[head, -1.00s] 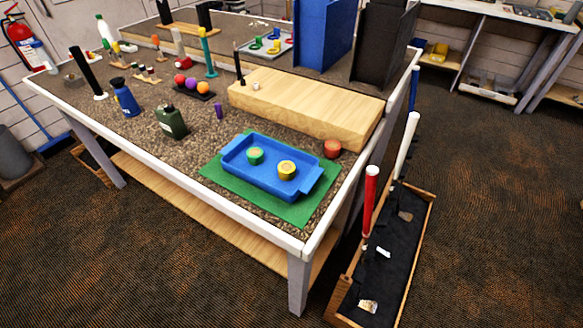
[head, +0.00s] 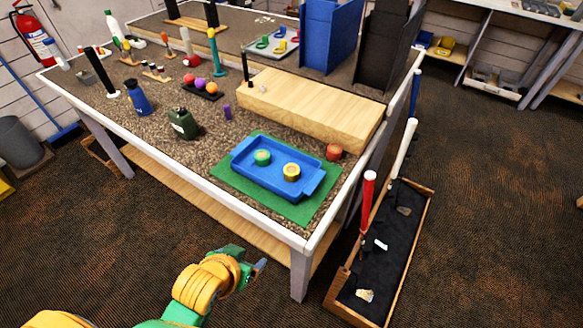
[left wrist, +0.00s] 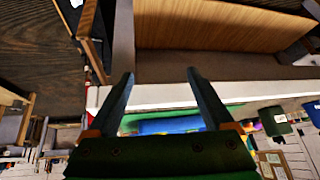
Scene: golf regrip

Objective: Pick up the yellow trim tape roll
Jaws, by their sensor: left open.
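The yellow trim tape roll (head: 291,171) lies in the right part of a blue tray (head: 251,177), beside a green roll (head: 262,157). The tray sits on a green mat (head: 236,182) near the front corner of the workbench. My left gripper (head: 262,266) is in front of the bench's front edge, apart from the tray and empty. In the left wrist view its two fingers (left wrist: 160,95) are spread, with the white bench edge and part of the blue tray beyond them. The yellow roll cannot be made out there. My right gripper is not in view.
A red roll (head: 334,152) sits beside the tray, near a long wooden block (head: 308,108). A dark green canister (head: 183,123) and a blue bottle (head: 138,98) stand to the left. A wooden box with upright clubs (head: 384,255) stands on the floor at the bench's right.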

